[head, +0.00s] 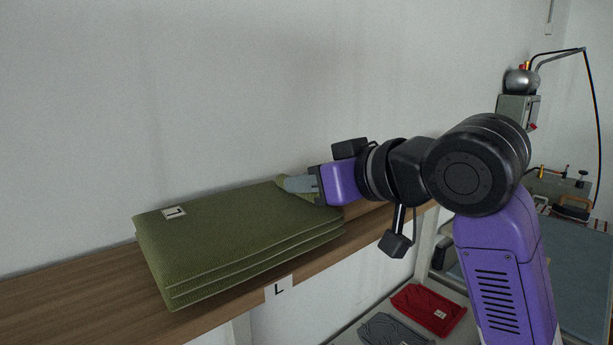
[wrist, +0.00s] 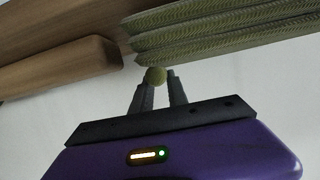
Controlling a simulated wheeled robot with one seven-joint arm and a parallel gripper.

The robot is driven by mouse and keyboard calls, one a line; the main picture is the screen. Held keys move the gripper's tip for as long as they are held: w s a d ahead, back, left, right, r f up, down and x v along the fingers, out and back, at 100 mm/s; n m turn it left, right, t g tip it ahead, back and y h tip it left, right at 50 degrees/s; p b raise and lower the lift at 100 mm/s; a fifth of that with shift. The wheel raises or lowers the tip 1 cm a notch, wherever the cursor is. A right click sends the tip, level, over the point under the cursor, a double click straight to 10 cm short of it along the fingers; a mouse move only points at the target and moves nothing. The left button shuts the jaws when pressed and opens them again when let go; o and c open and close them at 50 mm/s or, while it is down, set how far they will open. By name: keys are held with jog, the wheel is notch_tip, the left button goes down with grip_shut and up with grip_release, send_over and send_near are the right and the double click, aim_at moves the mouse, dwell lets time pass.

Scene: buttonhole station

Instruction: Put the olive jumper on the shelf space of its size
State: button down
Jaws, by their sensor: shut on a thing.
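The folded olive jumper (head: 235,232) lies flat in several layers, over the wooden shelf (head: 75,298). A small white tag (head: 174,212) on its top bears a mark that looks like a turned L. A white label with an L (head: 279,288) is on the shelf's front edge, just below the jumper. My gripper (head: 292,184) is shut on the jumper's far right end. In the wrist view the fingers (wrist: 157,82) pinch a small rounded olive bit beside the jumper's layers (wrist: 225,38). I cannot tell whether the jumper's underside fully touches the shelf.
Bare shelf lies left of the jumper, with a plain wall behind. Below at the lower right, a red folded garment (head: 430,309) and a grey one (head: 392,331) lie on a lower surface. A blue-topped table (head: 575,280) with equipment stands at the far right.

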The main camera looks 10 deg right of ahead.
jog(key=shift+f+b, duration=0.35)
jog(key=shift+f, duration=0.15)
dwell(0.4)
jog(key=c, duration=1.2)
grip_release()
